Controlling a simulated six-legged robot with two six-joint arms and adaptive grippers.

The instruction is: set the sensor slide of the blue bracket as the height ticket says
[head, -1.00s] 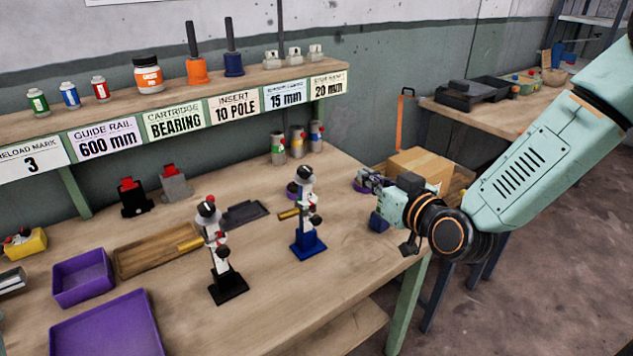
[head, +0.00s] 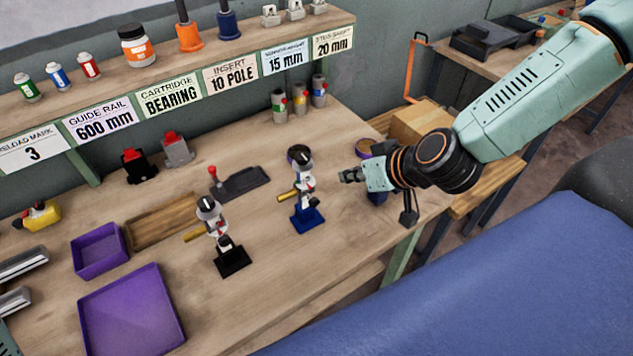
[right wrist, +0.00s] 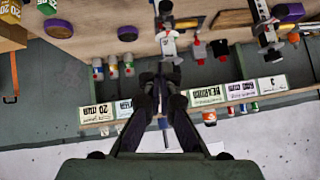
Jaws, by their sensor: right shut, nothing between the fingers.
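The blue bracket (head: 307,217) stands upright on the bench, with a blue base, a white slide on its post and a yellow rod to its left. A round dark-topped head (head: 299,155) sits on top. The height ticket (head: 286,60) on the shelf edge reads 15 mm; its small upper line is hard to read. My right gripper (head: 345,176) is shut and empty, just right of the bracket's upper part and apart from it. In the right wrist view its fingers (right wrist: 160,84) point toward the bracket (right wrist: 170,42). My left gripper is not in view.
A similar bracket with a black base (head: 232,259) stands to the left. Purple trays (head: 131,312) lie at left. A cardboard box (head: 420,124) is behind my right arm.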

